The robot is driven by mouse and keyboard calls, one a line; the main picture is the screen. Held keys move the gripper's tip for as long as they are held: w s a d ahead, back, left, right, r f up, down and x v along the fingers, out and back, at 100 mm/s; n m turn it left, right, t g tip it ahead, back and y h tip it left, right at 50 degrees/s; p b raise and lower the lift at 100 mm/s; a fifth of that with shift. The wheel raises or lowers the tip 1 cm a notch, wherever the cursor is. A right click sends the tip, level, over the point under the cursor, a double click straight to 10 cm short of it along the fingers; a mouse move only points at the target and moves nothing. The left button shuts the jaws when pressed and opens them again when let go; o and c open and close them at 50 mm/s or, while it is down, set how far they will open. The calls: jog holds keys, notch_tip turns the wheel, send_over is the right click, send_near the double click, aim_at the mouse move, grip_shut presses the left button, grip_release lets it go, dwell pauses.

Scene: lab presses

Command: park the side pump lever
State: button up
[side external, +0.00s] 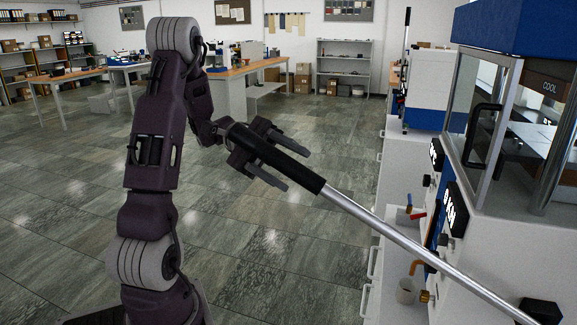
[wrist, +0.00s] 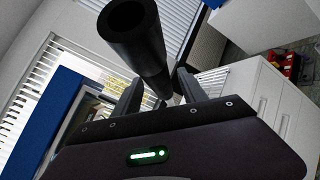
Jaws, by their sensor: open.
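The side pump lever is a long silver bar (side external: 410,246) with a black grip (side external: 280,163). It slants from a black mount (side external: 540,312) at the lower right up to the left, out over the floor. My gripper (side external: 298,170) is at the black grip, with one finger on each side of it, and is open. In the wrist view the hollow end of the black grip (wrist: 130,25) faces the camera. The grip passes across the space between my fingers (wrist: 158,90). Whether either finger touches the grip cannot be told.
A press with a glazed guard and black door handle (side external: 484,135) stands on the white bench at right. Another press with an upright lever (side external: 407,40) stands behind.

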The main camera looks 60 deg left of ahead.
jog(key=shift+d, duration=0.45)
jog(key=shift+c, duration=0.3)
grip_shut()
dwell(0.4)
jog(key=shift+w+r, duration=0.1)
jog(key=shift+w, duration=0.05)
dwell(0.3)
